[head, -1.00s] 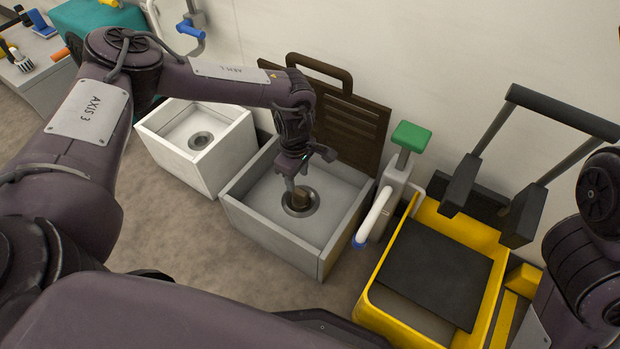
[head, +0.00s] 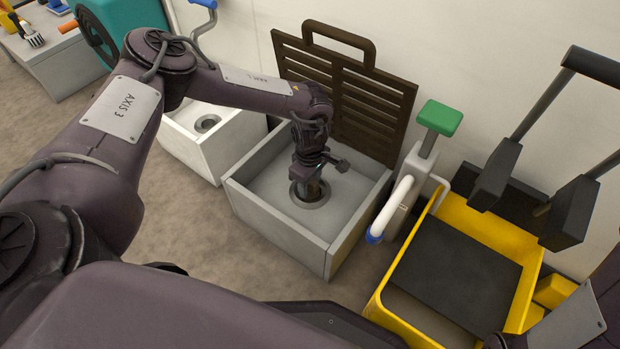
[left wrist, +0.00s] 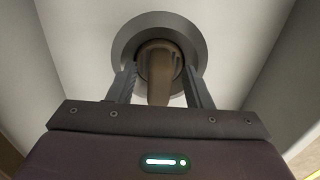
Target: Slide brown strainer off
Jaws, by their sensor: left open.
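A brown rounded piece, seemingly the strainer (left wrist: 158,72), stands in the round drain ring (left wrist: 122,45) in the left wrist view. The ring lies in the floor of the grey basin (head: 258,206). My left gripper (left wrist: 160,84) is open, with one finger on each side of the brown piece; I cannot tell whether they touch it. In the head view my left gripper (head: 308,190) reaches down into the basin over the drain and mostly hides the brown piece. My right gripper is not in view; only part of that arm shows at the lower right.
A brown slatted panel (head: 345,95) with a handle stands behind the basin. A white basin (head: 205,150) is to its left. A post with a green top (head: 438,118) and a yellow cart (head: 375,310) with a black pad (head: 460,270) are to its right.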

